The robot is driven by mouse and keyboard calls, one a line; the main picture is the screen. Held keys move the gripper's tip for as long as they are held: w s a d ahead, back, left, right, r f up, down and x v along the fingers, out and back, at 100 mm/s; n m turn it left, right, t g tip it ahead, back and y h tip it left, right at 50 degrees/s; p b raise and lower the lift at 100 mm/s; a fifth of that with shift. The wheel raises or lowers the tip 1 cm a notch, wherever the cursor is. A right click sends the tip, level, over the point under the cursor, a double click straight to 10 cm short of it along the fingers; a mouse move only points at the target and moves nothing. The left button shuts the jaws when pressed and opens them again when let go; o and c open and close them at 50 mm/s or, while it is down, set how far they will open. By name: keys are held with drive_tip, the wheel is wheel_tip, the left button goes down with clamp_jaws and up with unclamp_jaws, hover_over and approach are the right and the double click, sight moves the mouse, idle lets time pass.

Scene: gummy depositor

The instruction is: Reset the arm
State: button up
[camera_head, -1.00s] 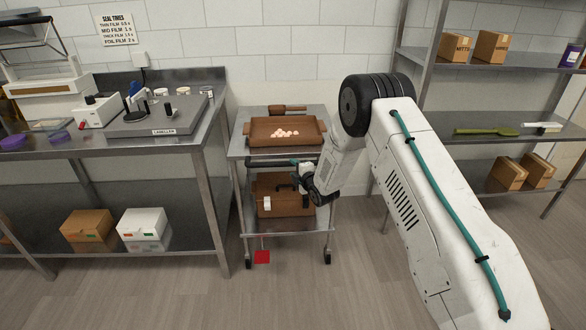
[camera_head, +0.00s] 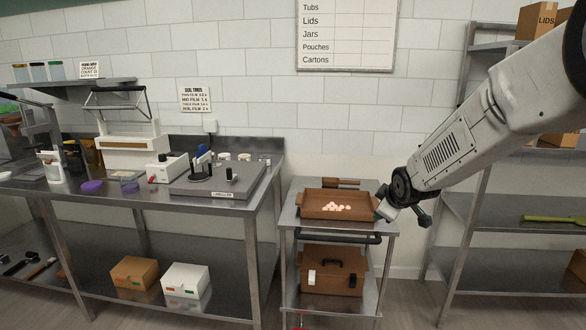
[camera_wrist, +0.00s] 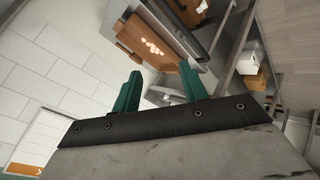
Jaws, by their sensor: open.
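My gripper shows in the wrist view (camera_wrist: 160,92), its two teal fingers apart with nothing between them. In the head view my gripper (camera_head: 424,218) is at the right side of the steel cart (camera_head: 388,222), partly hidden behind my arm's wrist. The cart's top holds a brown tray (camera_head: 312,211) with several pale pink pieces (camera_head: 338,207). The tray also shows beyond the fingers in the wrist view (camera_wrist: 132,36).
A steel bench (camera_head: 250,186) with a labeller (camera_head: 215,182) stands left of the cart. Steel shelving (camera_head: 510,212) stands at the right, close behind my arm. A wall board (camera_head: 345,35) hangs above.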

drive_tip(key=s+r+m+g, duration=0.2)
drive_tip(key=s+m, duration=0.1)
drive_tip(key=s, duration=1.2)
drive_tip(key=s+r+m+g, duration=0.2)
drive_tip(key=s+m+g, duration=0.1)
drive_tip(key=s, duration=1.2)
drive_tip(key=s+d+r+m+g, duration=0.1)
drive_tip(key=s+r+m+g, duration=0.2)
drive_tip(key=s, duration=1.2)
drive_tip(key=shift+s+m, duration=0.35)
drive_tip(key=shift+m, duration=0.45)
